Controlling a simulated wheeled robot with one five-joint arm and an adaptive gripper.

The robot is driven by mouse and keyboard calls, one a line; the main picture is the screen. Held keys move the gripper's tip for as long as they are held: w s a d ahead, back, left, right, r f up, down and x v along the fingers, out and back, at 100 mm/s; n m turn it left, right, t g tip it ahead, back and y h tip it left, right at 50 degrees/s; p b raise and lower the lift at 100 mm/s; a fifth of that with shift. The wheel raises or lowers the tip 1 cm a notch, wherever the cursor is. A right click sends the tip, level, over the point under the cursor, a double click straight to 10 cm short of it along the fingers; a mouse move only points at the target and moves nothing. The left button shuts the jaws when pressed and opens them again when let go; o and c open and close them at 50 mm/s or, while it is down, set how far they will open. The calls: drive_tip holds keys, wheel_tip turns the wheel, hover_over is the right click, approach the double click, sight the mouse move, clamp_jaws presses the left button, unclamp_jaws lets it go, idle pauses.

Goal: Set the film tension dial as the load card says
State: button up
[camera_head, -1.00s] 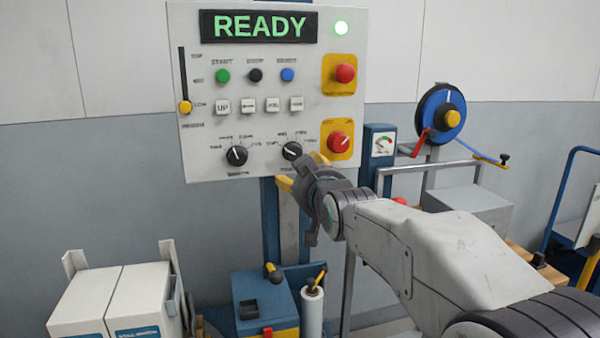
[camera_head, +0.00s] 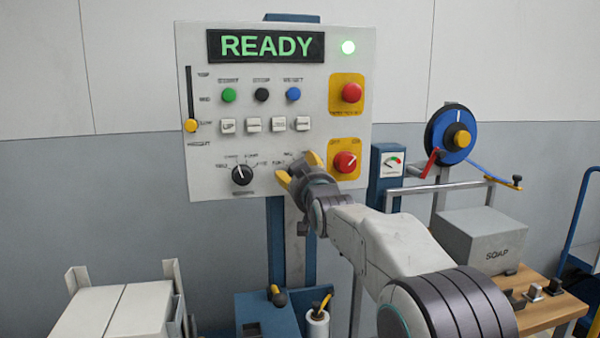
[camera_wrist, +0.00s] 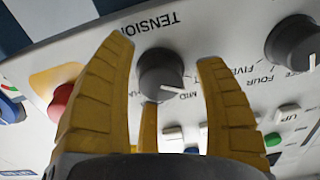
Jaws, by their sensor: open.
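The tension dial (camera_wrist: 160,75) is a dark round knob on the pale control panel (camera_head: 205,185), under the printed word TENSION in the wrist view. Its white pointer line is toward the MID label. My gripper (camera_wrist: 163,50) is open, its yellow fingers on either side of the dial in that view; I cannot tell whether they touch it. In the head view my gripper (camera_head: 296,168) covers the dial at the panel's lower edge. I cannot make out a load card in either view.
A second dark dial (camera_head: 242,174) sits left of my gripper. A red knob on a yellow plate (camera_head: 346,162) is close on its right, with a red button (camera_head: 351,93) above. Push buttons and a slider (camera_head: 191,125) are also on the panel. The display (camera_head: 266,46) reads READY.

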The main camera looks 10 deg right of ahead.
drive_tip(key=shift+w, duration=0.15)
drive_tip(key=c, duration=1.2)
